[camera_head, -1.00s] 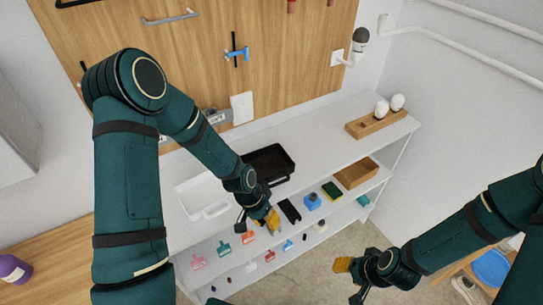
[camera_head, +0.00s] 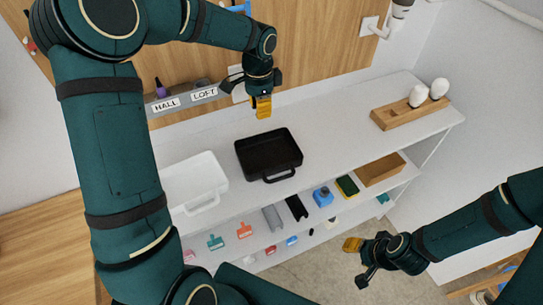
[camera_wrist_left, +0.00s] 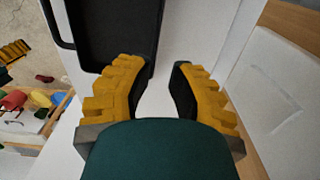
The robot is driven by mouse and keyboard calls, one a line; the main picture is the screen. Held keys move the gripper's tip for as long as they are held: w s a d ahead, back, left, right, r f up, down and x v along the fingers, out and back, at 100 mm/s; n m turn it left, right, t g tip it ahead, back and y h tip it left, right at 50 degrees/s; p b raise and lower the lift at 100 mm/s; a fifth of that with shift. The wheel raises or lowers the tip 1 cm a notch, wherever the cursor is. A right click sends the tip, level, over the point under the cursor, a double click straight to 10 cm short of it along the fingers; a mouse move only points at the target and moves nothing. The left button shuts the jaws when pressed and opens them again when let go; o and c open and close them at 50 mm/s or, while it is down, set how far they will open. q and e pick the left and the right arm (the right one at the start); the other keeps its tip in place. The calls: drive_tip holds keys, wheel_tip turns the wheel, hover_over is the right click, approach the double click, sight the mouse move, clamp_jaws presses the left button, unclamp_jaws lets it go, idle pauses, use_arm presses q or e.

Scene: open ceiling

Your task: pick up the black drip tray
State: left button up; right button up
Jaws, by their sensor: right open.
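The black drip tray (camera_head: 268,160), a shallow rectangular pan with a handle at its front, lies on the white top shelf. In the left wrist view the tray (camera_wrist_left: 112,30) fills the upper left, with its rim running down towards the fingertips. My left gripper (camera_head: 262,113) points down just behind the tray's back edge and appears apart from it. In the left wrist view its yellow fingers (camera_wrist_left: 158,75) are spread with nothing held, the tray's rim showing in the gap. My right gripper (camera_head: 351,245) is open and empty, low in front of the shelves, away from the tray.
A white tray (camera_head: 200,165) stands left of the black one. A wooden holder (camera_head: 392,117) with white rounded objects is at the far right. The lower shelf holds a blue bottle (camera_head: 323,196), a sponge (camera_head: 347,185) and a wooden box (camera_head: 380,172). The wall panel rises behind.

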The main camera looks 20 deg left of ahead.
sight(261, 142)
use_arm(q)
drive_tip(key=f+b, duration=0.1)
drive_tip(key=f, duration=1.1)
drive_tip(key=shift+s, duration=0.2)
clamp_jaws()
